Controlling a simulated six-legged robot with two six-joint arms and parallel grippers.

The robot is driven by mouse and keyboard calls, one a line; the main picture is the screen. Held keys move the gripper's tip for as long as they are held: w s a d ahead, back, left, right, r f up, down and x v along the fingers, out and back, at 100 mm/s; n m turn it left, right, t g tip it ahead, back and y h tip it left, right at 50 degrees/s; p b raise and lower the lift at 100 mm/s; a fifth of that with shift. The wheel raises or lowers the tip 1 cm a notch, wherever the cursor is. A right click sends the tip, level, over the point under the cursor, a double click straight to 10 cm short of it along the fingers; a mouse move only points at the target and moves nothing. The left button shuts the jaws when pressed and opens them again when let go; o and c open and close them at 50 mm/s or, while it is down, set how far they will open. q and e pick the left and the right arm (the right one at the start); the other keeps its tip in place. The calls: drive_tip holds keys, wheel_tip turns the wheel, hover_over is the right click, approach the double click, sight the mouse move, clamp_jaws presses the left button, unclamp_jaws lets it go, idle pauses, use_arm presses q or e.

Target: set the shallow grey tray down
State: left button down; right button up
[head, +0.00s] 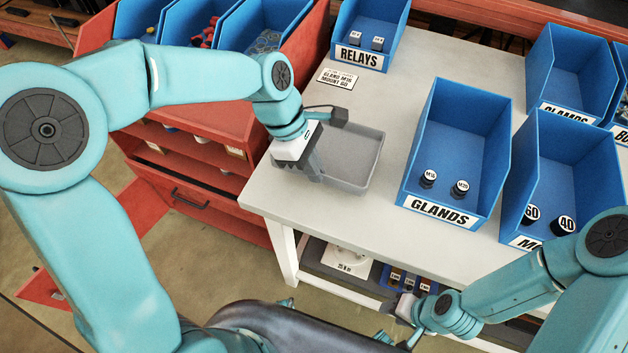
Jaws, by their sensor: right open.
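The shallow grey tray (368,160) is at the left front part of the white table top, close to the left edge. It looks level; I cannot tell whether its base touches the table or hovers just above it. My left gripper (314,172) reaches down at the tray's left wall, its fingers closed on that wall and hiding part of it. The tray looks empty. My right gripper (400,311) is low in front of the table's front edge, away from the tray, open; its fingers are small and partly hidden.
A card reading gland M16, mount 60 (338,78) lies behind the tray. Blue bins stand around: relays (361,35) behind, glands (455,130) to the right, another (560,160) further right. A red rack (190,150) is left. A lower shelf holds small parts.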

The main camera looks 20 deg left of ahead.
use_arm(q)
drive_tip(key=shift+s+f, duration=0.1)
drive_tip(key=shift+f, duration=0.25)
wheel_tip(320, 180, down, 4)
drive_tip(key=shift+r+b, duration=0.1)
drive_tip(key=shift+b, duration=0.2)
drive_tip(key=shift+f, duration=0.3)
drive_tip(key=c, duration=1.3)
unclamp_jaws()
drive_tip(key=shift+c, duration=0.2)
